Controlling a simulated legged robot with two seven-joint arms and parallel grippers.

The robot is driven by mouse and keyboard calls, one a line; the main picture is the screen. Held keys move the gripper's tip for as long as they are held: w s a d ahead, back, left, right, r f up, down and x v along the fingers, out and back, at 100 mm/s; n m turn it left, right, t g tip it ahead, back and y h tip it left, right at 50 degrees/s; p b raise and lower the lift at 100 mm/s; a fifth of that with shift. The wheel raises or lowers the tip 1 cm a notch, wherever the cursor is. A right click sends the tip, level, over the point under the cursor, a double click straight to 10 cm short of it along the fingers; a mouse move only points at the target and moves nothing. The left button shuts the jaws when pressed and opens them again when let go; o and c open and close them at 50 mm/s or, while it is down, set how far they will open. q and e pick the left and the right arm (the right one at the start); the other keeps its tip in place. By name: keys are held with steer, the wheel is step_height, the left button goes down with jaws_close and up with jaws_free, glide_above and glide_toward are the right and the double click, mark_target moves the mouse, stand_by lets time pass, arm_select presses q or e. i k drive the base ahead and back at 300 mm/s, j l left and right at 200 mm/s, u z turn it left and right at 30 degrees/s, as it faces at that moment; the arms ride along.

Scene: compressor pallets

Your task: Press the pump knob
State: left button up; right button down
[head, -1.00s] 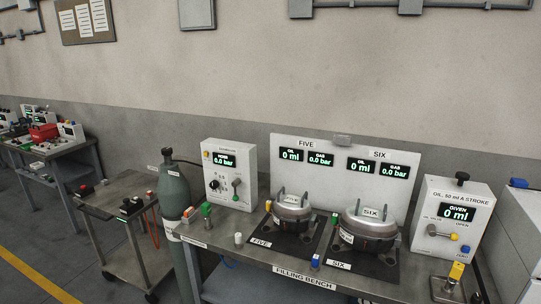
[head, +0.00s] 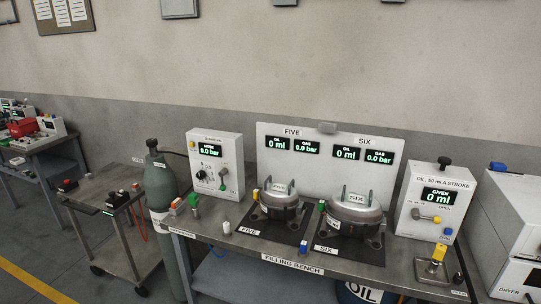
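The oil box (head: 428,205) stands at the right end of the filling bench, with a label reading "OIL, 50 ml A STROKE" and a lit display (head: 439,197). A black knob (head: 444,160), apparently the pump knob, stands up from the top of this box. A yellow-tipped valve lever (head: 434,219) is on its front, and a blue button sits lower right. Neither of my grippers is in the head view.
The filling bench (head: 225,250) holds compressors FIVE (head: 281,206) and SIX (head: 352,215), a gas panel (head: 216,172) and small coloured parts. A grey-green cylinder (head: 160,185) and a cart (head: 110,201) stand left. A dryer (head: 518,230) is at the right. An oil drum (head: 362,294) shows below.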

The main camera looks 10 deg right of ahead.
mark_target(444, 161)
steer(key=z, duration=1.5)
